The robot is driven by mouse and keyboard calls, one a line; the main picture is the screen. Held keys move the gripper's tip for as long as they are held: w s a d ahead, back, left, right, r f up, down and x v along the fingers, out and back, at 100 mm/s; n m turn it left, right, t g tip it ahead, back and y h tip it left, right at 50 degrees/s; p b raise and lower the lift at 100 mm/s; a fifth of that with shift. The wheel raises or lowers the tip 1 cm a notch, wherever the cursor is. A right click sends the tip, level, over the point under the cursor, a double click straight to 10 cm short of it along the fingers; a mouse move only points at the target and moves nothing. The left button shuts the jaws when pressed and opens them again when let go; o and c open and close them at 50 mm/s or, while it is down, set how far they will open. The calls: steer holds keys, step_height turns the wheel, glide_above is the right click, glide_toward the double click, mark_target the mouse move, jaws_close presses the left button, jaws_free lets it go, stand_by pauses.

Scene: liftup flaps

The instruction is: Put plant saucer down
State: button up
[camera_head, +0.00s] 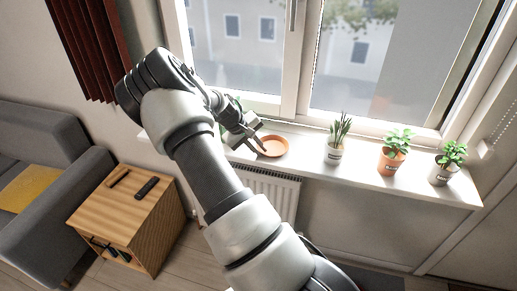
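The plant saucer (274,147) is a shallow, round, orange-brown dish. It appears level, at or just above the white windowsill (305,159); I cannot tell whether it touches the sill. My gripper (258,143) is at the saucer's left side, with a fingertip overlapping its left rim in the picture. The view is too small to tell whether the fingers are closed on the rim. My arm covers the sill to the left of the saucer.
To the right on the sill stand a spiky plant in a pale pot (334,152), a leafy plant in an orange pot (391,160) and another in a grey pot (441,173). A green plant (233,104) is partly hidden behind my gripper. The window (304,60) rises behind.

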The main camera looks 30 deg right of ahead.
steer(key=shift+r, duration=0.15)
steer(key=v, duration=1.2)
steer(key=s+a+r+t+y, duration=0.3)
steer(key=s+a+r+y, duration=0.3)
steer(key=s+a+r, duration=0.75)
steer(key=s+a+r+t, duration=0.1)
steer(key=s+a+r, duration=0.1)
steer(key=s+a, duration=0.2)
steer(key=s+a+r+t, duration=0.2)
steer(key=s+a+r, duration=0.1)
steer(key=s, duration=0.7)
steer(key=shift+s+a+n, duration=0.3)
steer(key=shift+s+a, duration=0.05)
steer(key=shift+a, duration=0.3)
